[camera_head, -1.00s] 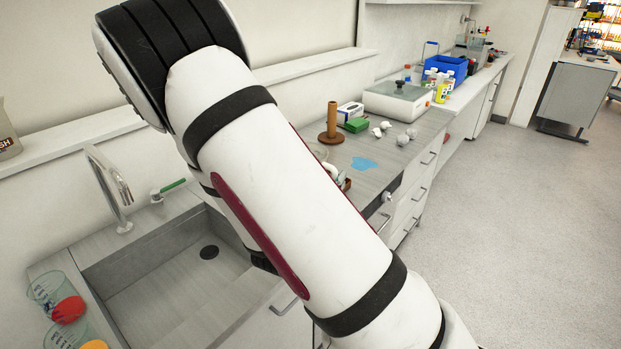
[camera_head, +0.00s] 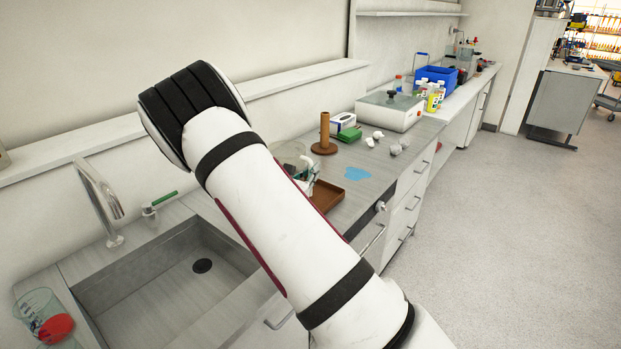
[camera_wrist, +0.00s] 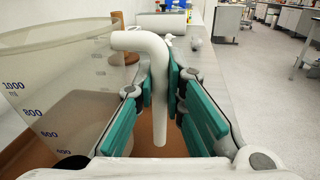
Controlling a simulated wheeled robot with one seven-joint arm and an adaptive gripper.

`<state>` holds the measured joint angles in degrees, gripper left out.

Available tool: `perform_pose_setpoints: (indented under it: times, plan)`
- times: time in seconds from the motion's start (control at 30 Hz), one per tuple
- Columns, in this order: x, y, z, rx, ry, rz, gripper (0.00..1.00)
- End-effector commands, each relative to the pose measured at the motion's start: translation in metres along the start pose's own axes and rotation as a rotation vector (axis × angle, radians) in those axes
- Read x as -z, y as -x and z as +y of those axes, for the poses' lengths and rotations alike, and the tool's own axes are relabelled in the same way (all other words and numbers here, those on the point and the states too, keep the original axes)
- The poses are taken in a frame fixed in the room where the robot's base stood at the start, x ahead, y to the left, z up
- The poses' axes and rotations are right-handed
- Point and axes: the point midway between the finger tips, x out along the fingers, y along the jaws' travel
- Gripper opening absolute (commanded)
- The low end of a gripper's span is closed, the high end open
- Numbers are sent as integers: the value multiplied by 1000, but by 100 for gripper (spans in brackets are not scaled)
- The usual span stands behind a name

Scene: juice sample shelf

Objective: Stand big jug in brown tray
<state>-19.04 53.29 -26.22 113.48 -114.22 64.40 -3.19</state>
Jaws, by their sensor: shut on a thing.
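The big jug (camera_wrist: 65,75) is clear, with blue volume marks and a white handle (camera_wrist: 159,100). My gripper (camera_wrist: 160,82) is shut on this handle between its teal finger pads. In the head view the jug (camera_head: 290,155) shows partly behind my arm, over or beside the brown tray's far left part. The brown tray (camera_head: 328,194) lies on the grey counter, its left side hidden by my arm. In the wrist view brown tray surface (camera_wrist: 172,148) shows below the handle. I cannot tell whether the jug's base touches the tray.
A brown peg stand (camera_head: 324,135), a green box (camera_head: 349,134) and a blue patch (camera_head: 357,173) are beyond the tray. The sink (camera_head: 165,270) with its tap (camera_head: 100,195) is at left. Another beaker (camera_head: 35,303) stands near a red ball (camera_head: 56,327).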

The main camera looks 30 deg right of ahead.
Motion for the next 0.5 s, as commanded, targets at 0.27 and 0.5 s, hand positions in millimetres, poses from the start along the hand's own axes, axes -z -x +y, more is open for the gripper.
perform_pose_setpoints:
  times: [0.27,0.5]
  plan:
    - [17,0,-1,0,-1,-2,0]
    - [20,0,-1,0,0,-2,0]
